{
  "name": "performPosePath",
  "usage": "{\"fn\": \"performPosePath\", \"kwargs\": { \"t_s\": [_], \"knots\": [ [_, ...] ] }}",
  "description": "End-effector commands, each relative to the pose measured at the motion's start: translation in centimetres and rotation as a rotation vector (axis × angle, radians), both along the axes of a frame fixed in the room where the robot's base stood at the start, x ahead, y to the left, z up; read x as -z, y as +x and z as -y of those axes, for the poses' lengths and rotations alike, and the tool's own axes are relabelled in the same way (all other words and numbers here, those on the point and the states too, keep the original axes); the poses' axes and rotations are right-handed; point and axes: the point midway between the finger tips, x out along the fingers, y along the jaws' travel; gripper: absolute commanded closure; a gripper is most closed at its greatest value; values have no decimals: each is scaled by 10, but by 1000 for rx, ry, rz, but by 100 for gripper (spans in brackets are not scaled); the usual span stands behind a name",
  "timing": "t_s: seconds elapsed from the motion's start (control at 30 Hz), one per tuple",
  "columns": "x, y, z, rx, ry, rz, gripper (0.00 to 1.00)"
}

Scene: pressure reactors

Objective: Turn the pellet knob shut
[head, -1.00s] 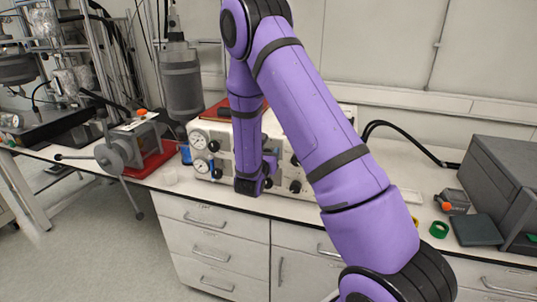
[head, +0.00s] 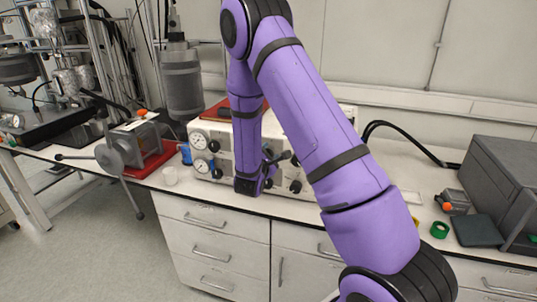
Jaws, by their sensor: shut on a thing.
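A white control panel (head: 224,143) with round gauges (head: 200,165) and several black knobs stands on the bench behind my arm. My gripper (head: 262,176) is at the front of this panel, shut on a knob that the wrist and arm hide. One black knob (head: 296,187) shows just right of the gripper, and another (head: 217,173) shows to its left, near the gauges. The knob labels are too small to read, so I cannot tell by label which one is the pellet knob.
My purple arm crosses the middle of the view and covers part of the panel. A grey box (head: 500,180) and green tape roll (head: 439,230) are at the right.

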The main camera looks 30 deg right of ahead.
Motion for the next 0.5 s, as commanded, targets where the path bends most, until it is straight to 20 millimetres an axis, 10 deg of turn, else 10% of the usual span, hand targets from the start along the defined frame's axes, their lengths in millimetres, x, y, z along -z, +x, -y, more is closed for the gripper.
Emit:
{"fn": "performPosePath", "kwargs": {
  "t_s": [0.5],
  "knots": [
    [0,0,-1,0,272,345,77]
  ]
}}
